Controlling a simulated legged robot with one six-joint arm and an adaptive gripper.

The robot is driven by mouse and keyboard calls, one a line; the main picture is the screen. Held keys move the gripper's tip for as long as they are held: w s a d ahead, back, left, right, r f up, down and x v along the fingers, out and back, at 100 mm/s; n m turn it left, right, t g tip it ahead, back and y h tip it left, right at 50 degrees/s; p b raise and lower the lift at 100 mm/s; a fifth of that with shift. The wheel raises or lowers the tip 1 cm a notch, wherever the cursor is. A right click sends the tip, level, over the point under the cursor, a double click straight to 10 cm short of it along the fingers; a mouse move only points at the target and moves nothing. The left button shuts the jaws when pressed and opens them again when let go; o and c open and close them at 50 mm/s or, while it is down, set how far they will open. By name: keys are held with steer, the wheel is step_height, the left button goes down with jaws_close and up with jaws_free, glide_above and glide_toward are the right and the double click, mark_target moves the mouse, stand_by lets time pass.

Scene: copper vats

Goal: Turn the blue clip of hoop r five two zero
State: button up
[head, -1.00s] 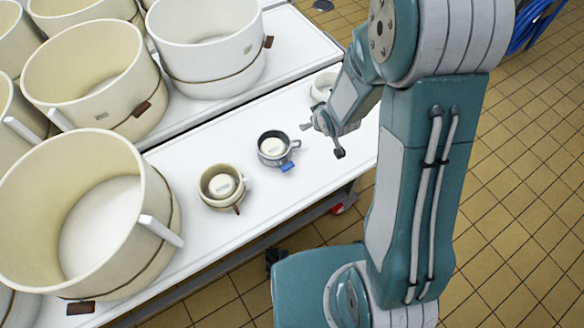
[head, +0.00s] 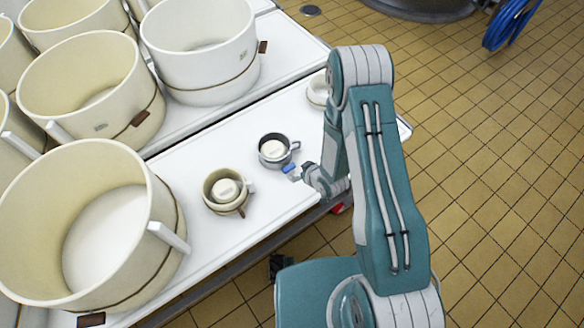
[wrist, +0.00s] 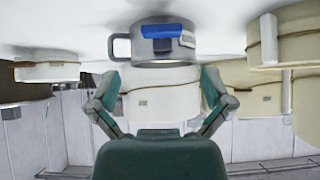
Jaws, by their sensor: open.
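A small grey metal vat (head: 266,158) with a handle stands on the white table in the head view. Its blue clip (head: 289,169) faces my arm. In the wrist view, which appears upside down, the grey vat (wrist: 125,48) is at the top centre, with the blue clip (wrist: 167,31) on its hoop and a small tag beside it. The tag's writing is too small to read. My gripper (head: 300,174) is just in front of the clip.
A small cream vat (head: 226,190) with a brown clip stands left of the grey one. A small white vat (head: 317,92) is behind my arm. Large cream vats (head: 85,230) fill the left side. Tiled floor (head: 480,180) is open at the right.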

mark_target(289, 168)
steer(key=x, duration=0.7)
steer(key=shift+s+a, duration=0.1)
steer(key=shift+c, duration=0.3)
steer(key=c, duration=1)
